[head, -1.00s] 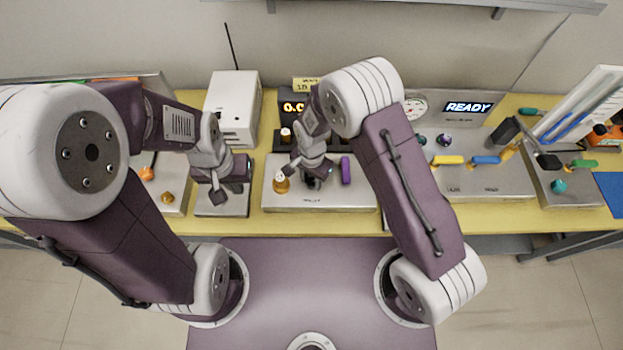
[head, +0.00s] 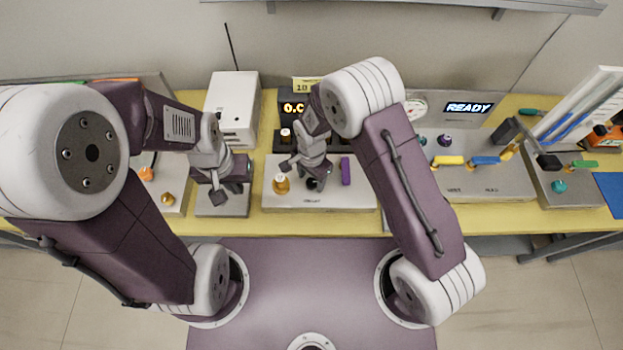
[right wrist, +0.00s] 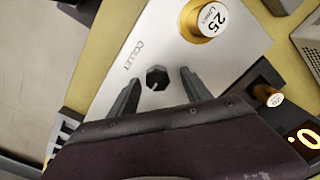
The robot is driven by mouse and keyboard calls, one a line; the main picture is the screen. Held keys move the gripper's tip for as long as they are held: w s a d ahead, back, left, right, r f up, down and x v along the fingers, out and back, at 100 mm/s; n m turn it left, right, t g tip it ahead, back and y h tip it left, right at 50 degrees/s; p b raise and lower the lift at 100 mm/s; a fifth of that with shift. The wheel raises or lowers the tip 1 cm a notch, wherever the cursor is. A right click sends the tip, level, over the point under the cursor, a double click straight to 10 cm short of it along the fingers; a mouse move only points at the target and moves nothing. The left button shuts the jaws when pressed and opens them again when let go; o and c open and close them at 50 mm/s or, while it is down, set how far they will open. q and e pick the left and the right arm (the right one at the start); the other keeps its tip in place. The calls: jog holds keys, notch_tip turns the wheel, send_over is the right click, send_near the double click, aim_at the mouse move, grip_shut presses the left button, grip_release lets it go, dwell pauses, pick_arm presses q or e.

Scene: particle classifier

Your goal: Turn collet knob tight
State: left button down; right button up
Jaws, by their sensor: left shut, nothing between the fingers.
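The collet knob (right wrist: 157,78) is small, black and faceted, on a pale plate (right wrist: 105,75) marked COLLET. In the right wrist view it lies between the spread fingertips of my right gripper (right wrist: 160,76), with a gap on both sides. I cannot tell whether the fingertips are level with it or above it. In the head view my right gripper (head: 306,168) is over the plate (head: 345,201) and largely hides the knob. My left gripper (head: 232,189) is shut and empty over a small grey plate to the left.
An orange-brown capped piece (head: 281,185) stands left of the knob, and a purple block (head: 346,171) to its right. Behind are a white box (head: 232,105) and a dark display (head: 292,107). A panel with coloured levers (head: 470,170) is at the right.

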aim_at(312, 181)
notch_tip(312, 181, up, 9)
jog(key=b, duration=0.1)
dwell(0.5)
jog(key=shift+d, duration=0.1)
